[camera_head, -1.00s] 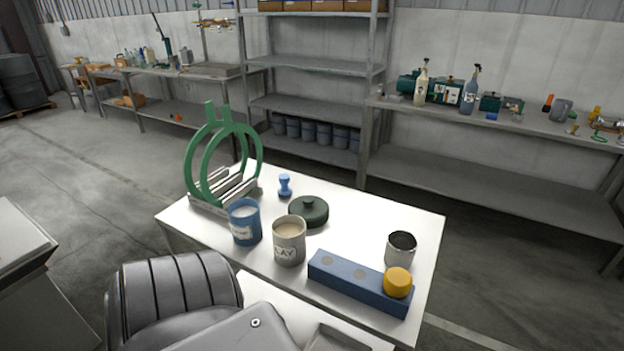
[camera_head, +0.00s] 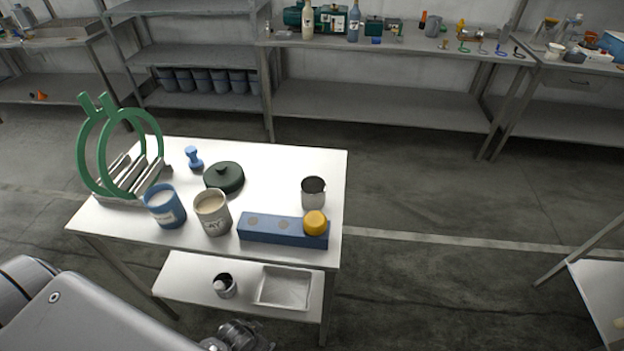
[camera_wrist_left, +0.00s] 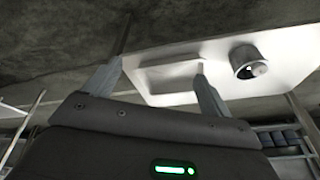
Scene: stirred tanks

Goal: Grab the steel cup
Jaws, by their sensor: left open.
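One steel cup (camera_head: 313,193) stands upright on the white tabletop, behind the blue block. A second, smaller metal cup (camera_head: 224,285) with a dark opening stands on the table's lower shelf. That lower cup also shows in the left wrist view (camera_wrist_left: 243,62), with something pale inside. I cannot tell which cup the task names. My left gripper (camera_wrist_left: 158,68) is open, its fingers apart with nothing held, over the tray side of the lower shelf; the lower cup is right of the fingers. Its fingertips are not clear in the head view. My right gripper is out of view.
A shallow tray (camera_head: 284,288) lies beside the lower cup under the tabletop (camera_head: 290,160). The blue block (camera_head: 270,231) with a yellow knob, two mugs, a dark green lid (camera_head: 223,178) and a green ring rack (camera_head: 85,160) crowd the top. Floor right of the table is clear.

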